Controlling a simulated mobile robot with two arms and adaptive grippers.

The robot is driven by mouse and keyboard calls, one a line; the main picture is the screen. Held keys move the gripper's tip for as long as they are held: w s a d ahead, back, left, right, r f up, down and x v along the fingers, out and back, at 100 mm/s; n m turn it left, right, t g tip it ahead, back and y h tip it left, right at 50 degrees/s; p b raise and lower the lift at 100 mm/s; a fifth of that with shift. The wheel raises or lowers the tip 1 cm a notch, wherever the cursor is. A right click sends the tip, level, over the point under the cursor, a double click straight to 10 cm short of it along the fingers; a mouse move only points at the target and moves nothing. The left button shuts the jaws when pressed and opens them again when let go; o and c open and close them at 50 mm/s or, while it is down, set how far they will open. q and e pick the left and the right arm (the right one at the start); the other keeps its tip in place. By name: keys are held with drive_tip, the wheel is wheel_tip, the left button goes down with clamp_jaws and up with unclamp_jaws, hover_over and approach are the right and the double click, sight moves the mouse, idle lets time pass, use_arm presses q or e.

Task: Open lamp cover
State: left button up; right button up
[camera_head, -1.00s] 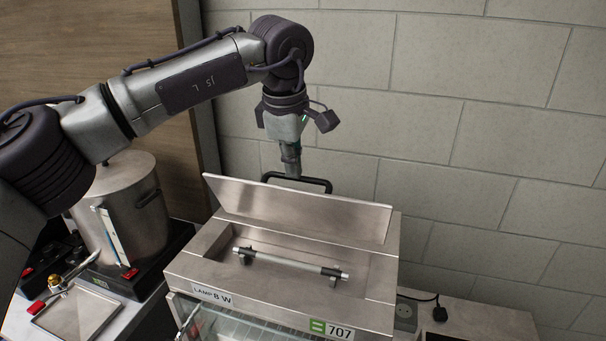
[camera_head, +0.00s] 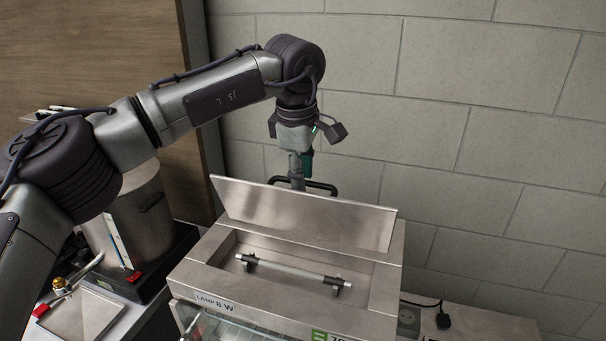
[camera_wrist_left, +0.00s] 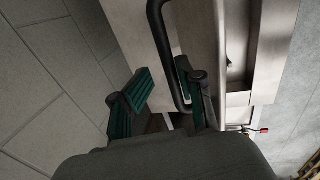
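The lamp cover (camera_head: 305,217) is a flat metal lid, standing raised and tilted on the metal lamp housing (camera_head: 190,282) marked "LAMP 8 W". The tube lamp (camera_head: 292,269) lies exposed in the open recess. A black bar handle (camera_head: 322,187) sticks out behind the cover and also shows in the left wrist view (camera_wrist_left: 163,45). My left gripper (camera_head: 298,183) is at the handle behind the cover. In the left wrist view its green-padded fingers (camera_wrist_left: 162,92) are apart, with the handle between them, closer to the right finger. Its fingertips are partly hidden by the cover in the head view. My right gripper is not in view.
A steel pot (camera_head: 135,225) stands left of the housing on a dark base. A metal tray (camera_head: 82,318) lies at the lower left. A plug and cable (camera_head: 442,320) lie on the right counter. A tiled wall (camera_head: 480,130) rises behind.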

use_arm(q)
wheel_tip(320, 180, up, 12)
drive_tip(key=s, duration=0.2)
drive_tip(key=shift+a+f, duration=0.2)
drive_tip(key=shift+f, duration=0.05)
